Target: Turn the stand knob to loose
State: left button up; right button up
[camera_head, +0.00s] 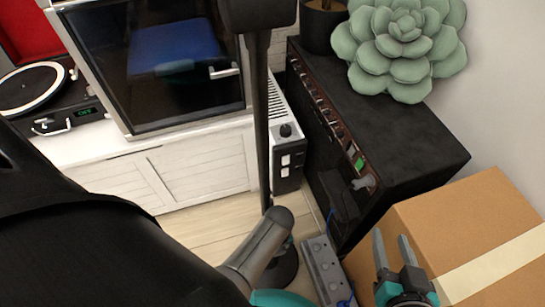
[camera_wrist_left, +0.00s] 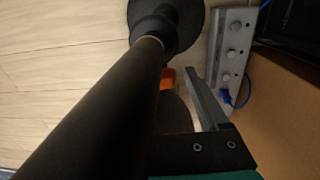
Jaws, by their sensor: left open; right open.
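A black stand pole (camera_head: 262,120) rises from a round base on the floor, with a dark block at its top. The pole (camera_wrist_left: 95,110) crosses the left wrist view diagonally, and its round base (camera_wrist_left: 172,30) shows beyond it. A small orange part (camera_wrist_left: 167,78) and a dark rounded shape below it show right beside the pole; I cannot tell if either is the stand knob. My left gripper (camera_wrist_left: 188,85) is beside the pole, open, with one grey finger clear and the other hidden. My right gripper (camera_head: 393,248) is open and empty, over a cardboard box.
The cardboard box (camera_head: 470,215) fills the lower right. A black amplifier (camera_head: 390,125) carries a succulent plant (camera_head: 400,45). A power strip (camera_head: 322,268) with a blue cable lies near the stand base. A white cabinet (camera_head: 200,172) and a turntable (camera_head: 35,90) are at left.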

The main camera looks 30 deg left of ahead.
pick_arm(q)
grip_shut()
dwell(0.7)
